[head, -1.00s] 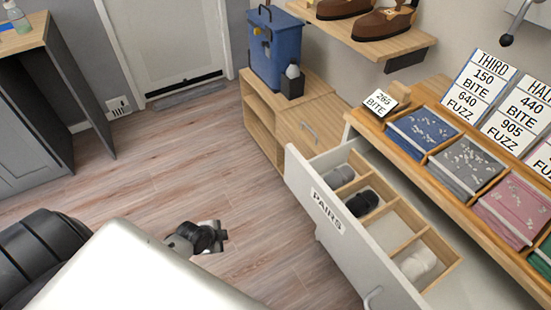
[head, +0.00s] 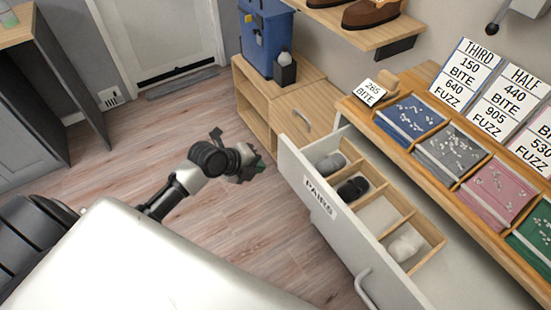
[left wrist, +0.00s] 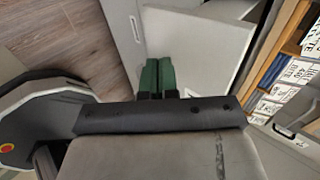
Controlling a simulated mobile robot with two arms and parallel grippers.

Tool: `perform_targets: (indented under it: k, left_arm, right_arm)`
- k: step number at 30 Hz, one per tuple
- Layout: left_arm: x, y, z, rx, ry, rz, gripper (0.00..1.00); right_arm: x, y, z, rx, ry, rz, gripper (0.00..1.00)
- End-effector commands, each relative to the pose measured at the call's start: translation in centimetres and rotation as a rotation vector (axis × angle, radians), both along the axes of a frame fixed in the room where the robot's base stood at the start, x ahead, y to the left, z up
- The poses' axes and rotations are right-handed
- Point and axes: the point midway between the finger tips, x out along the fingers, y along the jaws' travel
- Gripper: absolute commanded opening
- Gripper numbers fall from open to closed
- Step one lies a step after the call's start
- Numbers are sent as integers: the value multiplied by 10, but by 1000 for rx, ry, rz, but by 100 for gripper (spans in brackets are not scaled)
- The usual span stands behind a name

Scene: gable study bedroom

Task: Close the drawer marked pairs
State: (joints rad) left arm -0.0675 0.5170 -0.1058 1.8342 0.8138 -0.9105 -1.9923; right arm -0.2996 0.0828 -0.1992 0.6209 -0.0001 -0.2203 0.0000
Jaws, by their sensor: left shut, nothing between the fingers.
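The drawer marked PAIRS (head: 322,196) is pulled out from under the wooden display counter in the head view. Its white front has a handle (head: 364,288) low at the near end. Wooden dividers inside separate a grey bundle (head: 329,164), a black bundle (head: 352,188), an empty space and a white bundle (head: 405,246). My left gripper (head: 257,166) is shut and empty, a little left of the drawer front's far end in the picture. Its green fingers (left wrist: 158,76) are together in the left wrist view, before a pale panel. My right gripper is not in view.
The counter (head: 402,143) holds folded cloths in several colours and price cards. A low wooden cabinet (head: 289,104) with a blue box (head: 265,38) stands behind the drawer. Open wooden floor (head: 130,185) lies to the left.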

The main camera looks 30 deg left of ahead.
Motion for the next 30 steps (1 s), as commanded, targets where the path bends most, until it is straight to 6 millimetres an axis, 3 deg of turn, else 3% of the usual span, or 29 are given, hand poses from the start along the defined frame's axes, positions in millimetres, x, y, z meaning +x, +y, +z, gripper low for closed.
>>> perform_targets:
  k: [3, 12, 30]
  left_arm:
    - [17, -11, -17, -6, 0, 3, 0]
    - [46, -28, -16, -2, -1, 2, 0]
    - [56, -33, -18, 0, -2, 1, 0]
  right_arm:
    - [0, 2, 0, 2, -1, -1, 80]
    - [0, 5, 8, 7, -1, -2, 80]
    - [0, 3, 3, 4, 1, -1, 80]
